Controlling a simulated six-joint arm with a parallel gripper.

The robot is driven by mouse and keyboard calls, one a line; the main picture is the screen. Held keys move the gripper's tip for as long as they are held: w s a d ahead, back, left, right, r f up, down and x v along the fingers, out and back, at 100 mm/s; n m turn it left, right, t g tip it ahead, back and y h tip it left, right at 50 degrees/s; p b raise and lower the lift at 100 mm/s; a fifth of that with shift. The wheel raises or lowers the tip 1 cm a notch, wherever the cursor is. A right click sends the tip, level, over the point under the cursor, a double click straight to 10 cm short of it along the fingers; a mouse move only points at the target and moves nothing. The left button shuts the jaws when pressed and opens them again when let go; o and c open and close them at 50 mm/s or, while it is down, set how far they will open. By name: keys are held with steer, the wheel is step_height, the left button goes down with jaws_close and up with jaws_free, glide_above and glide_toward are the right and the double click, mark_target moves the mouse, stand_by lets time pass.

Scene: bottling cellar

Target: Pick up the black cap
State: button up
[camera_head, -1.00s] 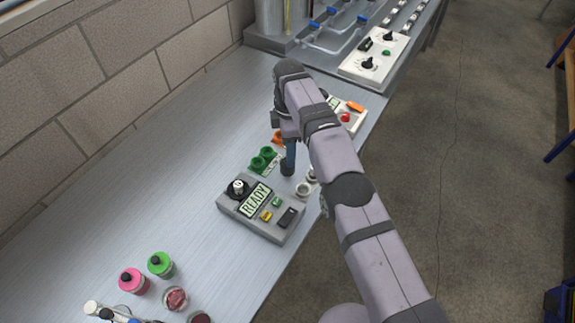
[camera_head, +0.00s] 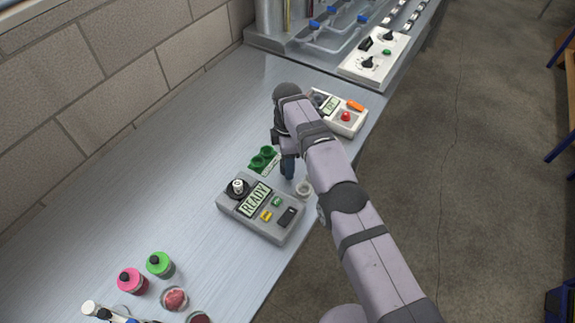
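My gripper (camera_head: 287,168) points down over the bench beside the green pieces, on their right. Its fingers show as one dark narrow shape, so I cannot tell whether it is open or shut, or whether it holds anything. I see no loose black cap for certain; one could be hidden by my gripper or arm. Small black tops sit on the pink jar (camera_head: 132,284) and the green jar (camera_head: 162,267) at the lower left, far from my gripper.
A grey device reading READY (camera_head: 240,208) stands close below my gripper. Green round pieces (camera_head: 264,158) lie at its left, a pale ring (camera_head: 304,188) at its right. A white device with a red button (camera_head: 346,117) stands behind my arm. The left bench (camera_head: 130,190) is clear.

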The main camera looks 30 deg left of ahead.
steer(key=shift+f, duration=0.1)
steer(key=c, duration=1)
steer(key=shift+r, duration=1.6)
step_height(320, 180, up, 3)
steer(key=p, duration=0.5)
steer(key=shift+f, duration=0.15)
step_height(320, 180, up, 4)
steer(key=p, duration=0.4)
